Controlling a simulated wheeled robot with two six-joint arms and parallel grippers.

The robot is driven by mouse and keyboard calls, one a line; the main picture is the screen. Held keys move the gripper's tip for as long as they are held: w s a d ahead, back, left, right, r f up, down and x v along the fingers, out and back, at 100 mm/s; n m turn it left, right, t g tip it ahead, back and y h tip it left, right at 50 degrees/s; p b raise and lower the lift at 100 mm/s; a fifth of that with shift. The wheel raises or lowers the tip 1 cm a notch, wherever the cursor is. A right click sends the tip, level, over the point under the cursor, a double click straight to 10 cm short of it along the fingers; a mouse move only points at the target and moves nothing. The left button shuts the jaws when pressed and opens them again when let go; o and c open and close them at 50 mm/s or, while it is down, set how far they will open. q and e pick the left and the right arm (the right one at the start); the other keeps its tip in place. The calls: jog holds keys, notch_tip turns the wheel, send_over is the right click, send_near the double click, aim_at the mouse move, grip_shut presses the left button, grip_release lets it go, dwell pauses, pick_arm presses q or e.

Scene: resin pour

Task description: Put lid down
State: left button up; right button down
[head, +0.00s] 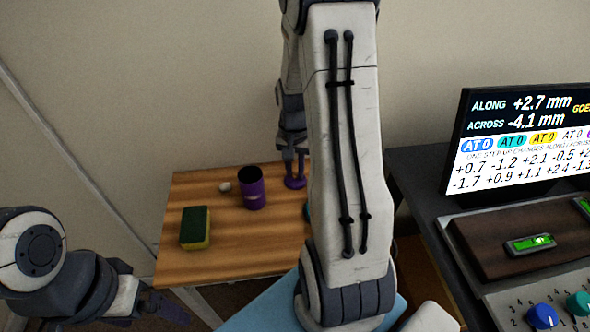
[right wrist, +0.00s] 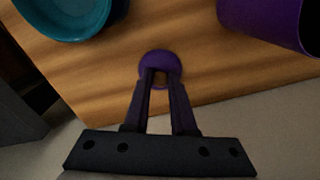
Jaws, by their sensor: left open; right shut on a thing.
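The purple lid (head: 295,183) is in my right gripper (head: 294,160) at the back of the wooden table, right of the purple canister (head: 254,193). The right gripper is shut on it from above; in the right wrist view the lid (right wrist: 160,58) shows beyond the fingertips (right wrist: 162,82). Whether the lid touches the table cannot be told. The canister stands upright with a dark open top, and part of it (right wrist: 268,18) shows in the right wrist view. My left gripper (head: 160,309) is open and empty at the lower left, off the table.
A green and yellow sponge (head: 194,229) and a small white object (head: 224,187) are on the wooden table (head: 232,256). A teal container (right wrist: 70,30) stands near the lid, mostly hidden by my right arm in the head view. A monitor (head: 520,135) and knob panel are right.

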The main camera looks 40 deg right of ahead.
aim_at(294, 174)
jog(key=c, duration=0.7)
grip_release()
jog(key=shift+f, duration=0.1)
jog(key=shift+c, duration=0.2)
notch_tip(294, 174, up, 12)
jog(key=p, duration=0.1)
jog(key=shift+r+p, duration=0.2)
jog(key=shift+p, duration=0.15)
jog(key=s+a+r+n, duration=0.2)
jog(key=a+n, duration=0.6)
jog(key=a, duration=1)
jog(key=s+a+n+y, duration=0.1)
jog(key=s+a+n, duration=0.9)
jog(key=s+a, duration=0.3)
jog(key=shift+s+f, duration=0.3)
jog(key=shift+s, duration=0.35)
